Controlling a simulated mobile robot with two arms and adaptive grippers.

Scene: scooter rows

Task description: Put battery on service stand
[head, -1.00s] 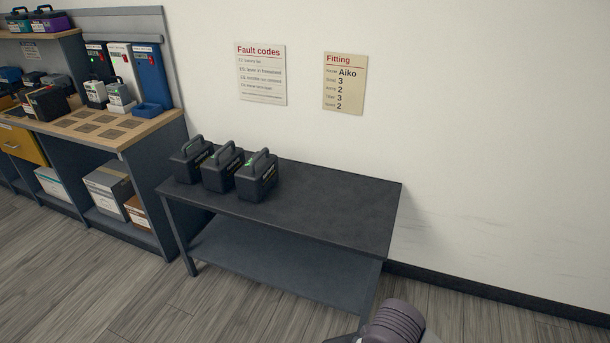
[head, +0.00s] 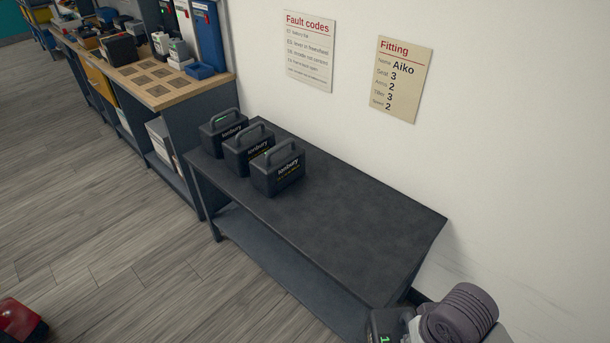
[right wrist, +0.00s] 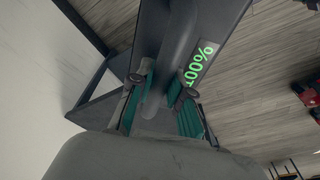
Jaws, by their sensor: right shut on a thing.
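My right gripper (right wrist: 158,88) is shut on the handle of a dark battery (right wrist: 215,25) with a green 100% readout. In the head view this battery (head: 385,325) is at the bottom edge, beside the front right corner of a dark two-level metal stand (head: 350,225); it is partly cut off, and my arm hides most of the gripper. Three black batteries with handles stand in a row on the stand's left end: the far one (head: 222,138), the middle one (head: 245,157) and the near one (head: 278,178). My left gripper is not in view.
The stand's middle and right top are bare. A wooden-topped workbench (head: 160,98) with chargers and boxes is at the upper left. The wall carries a fault codes sheet (head: 309,55) and a fitting sheet (head: 400,80). A red object (head: 20,322) is at the lower left.

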